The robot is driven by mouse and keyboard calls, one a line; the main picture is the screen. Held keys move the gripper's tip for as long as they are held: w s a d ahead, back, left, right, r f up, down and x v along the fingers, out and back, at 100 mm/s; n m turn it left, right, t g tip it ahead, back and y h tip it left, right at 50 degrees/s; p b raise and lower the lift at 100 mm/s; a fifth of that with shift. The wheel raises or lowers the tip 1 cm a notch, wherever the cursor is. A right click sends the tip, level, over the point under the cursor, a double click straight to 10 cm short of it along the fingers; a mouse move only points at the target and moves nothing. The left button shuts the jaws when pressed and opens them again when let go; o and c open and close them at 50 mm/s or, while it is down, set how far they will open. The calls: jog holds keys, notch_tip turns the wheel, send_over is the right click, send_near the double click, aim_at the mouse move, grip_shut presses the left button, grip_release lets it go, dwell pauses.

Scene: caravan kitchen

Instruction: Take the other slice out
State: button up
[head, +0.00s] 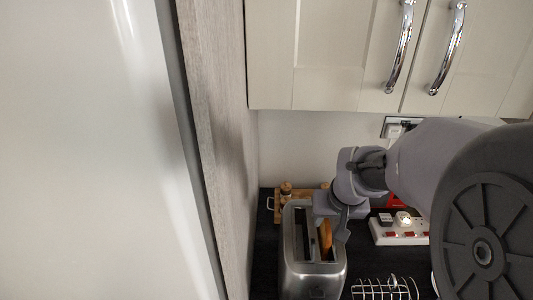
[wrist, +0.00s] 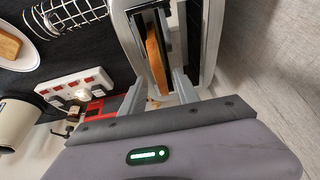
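A steel two-slot toaster (head: 298,270) stands on the dark counter. A browned slice of bread (head: 326,238) sits upright in its right slot in the head view; the left slot looks empty. The slice (wrist: 157,55) also shows in the wrist view, in the toaster (wrist: 207,35). My gripper (wrist: 158,90) is open at one end of the toaster. Its two fingers lie on either side of the slice's line in the wrist view; I cannot tell whether they touch it. In the head view my gripper (head: 337,222) partly hides the toaster's far end.
A wire toast rack (head: 385,290) stands right of the toaster. Another piece of bread (wrist: 9,45) lies on a white plate in the wrist view. A white socket strip (head: 400,232) is behind. A wall panel (head: 215,130) is close on the left; cupboards (head: 335,50) hang above.

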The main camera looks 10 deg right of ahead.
jog(key=x, duration=0.2)
jog(key=shift+w+f, duration=0.25)
jog(key=shift+f, duration=0.1)
jog(key=shift+s+r, duration=0.1)
grip_shut()
dwell(0.9)
